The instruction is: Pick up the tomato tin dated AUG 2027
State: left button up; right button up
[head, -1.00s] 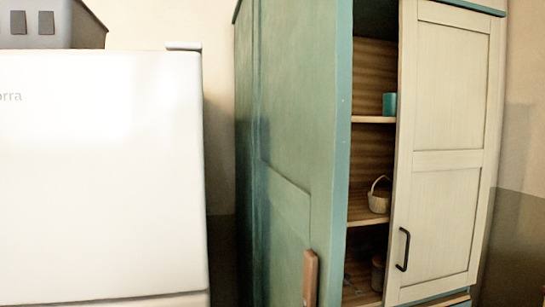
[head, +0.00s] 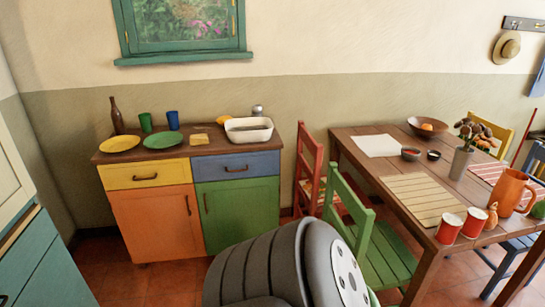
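Two red cylinders with pale tops, which may be tins, stand side by side near the front edge of the dining table (head: 405,217). One is the left red cylinder (head: 449,231) and the other is the right red cylinder (head: 474,224). No date or label can be read on either at this size. A grey, rounded part of my own arm fills the bottom middle of the head view. Neither of my grippers shows.
An orange jug (head: 511,191), a vase (head: 461,163) and bowls stand on the table. A green chair (head: 385,255) and a red chair (head: 311,175) stand at its left. A sideboard (head: 155,215) with plates, cups, a bottle and a white basin (head: 249,136) stands against the wall.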

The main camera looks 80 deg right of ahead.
aim_at(475, 218)
jog(key=z, duration=4.1)
jog(key=i+j+z, duration=0.1)
jog(key=j+z, duration=0.3)
jog(key=j, duration=0.3)
jog(key=j+z, duration=0.45)
jog(key=j, duration=0.25)
jog(key=k+j+z, duration=0.1)
jog(key=j+z, duration=0.3)
jog(key=j, duration=0.35)
